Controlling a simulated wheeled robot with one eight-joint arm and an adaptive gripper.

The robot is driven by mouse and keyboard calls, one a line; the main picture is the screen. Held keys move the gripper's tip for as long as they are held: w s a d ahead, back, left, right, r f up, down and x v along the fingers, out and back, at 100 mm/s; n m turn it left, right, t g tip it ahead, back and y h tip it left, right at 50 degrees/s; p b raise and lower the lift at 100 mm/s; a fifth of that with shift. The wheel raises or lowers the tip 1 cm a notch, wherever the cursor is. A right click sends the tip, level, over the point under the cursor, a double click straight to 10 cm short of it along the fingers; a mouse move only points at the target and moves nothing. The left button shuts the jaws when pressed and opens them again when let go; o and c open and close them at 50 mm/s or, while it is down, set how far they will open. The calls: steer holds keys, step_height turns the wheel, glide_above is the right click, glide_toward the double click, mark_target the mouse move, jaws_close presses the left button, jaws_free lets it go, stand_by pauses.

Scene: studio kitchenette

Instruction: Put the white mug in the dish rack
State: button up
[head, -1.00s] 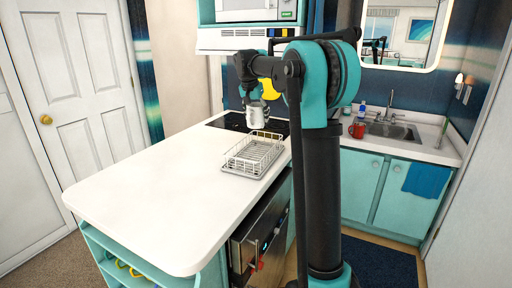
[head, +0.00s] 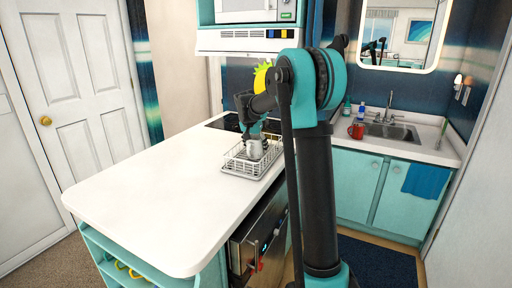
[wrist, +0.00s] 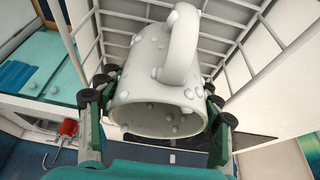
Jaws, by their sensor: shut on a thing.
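My gripper (head: 250,135) is shut on the white mug (head: 254,149), low over the white wire dish rack (head: 236,171) on the counter. In the wrist view the mug (wrist: 155,100) sits between my two fingers, its open end facing the camera and its handle at the top. Small pale bumps or drops dot its surface. The rack's wires (wrist: 230,22) show beyond and around the mug. In the head view the mug appears within the rack's outline. I cannot tell whether it touches the rack's floor.
The white counter (head: 150,175) is clear left of the rack, with a black cooktop (head: 220,123) behind. A red mug (head: 357,130) stands beside the sink (head: 398,132) at right. A white hood (head: 240,42) hangs above the cooktop.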

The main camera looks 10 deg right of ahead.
steer(key=shift+f, duration=0.1)
steer(key=o, duration=1.4)
steer(key=v, duration=1.2)
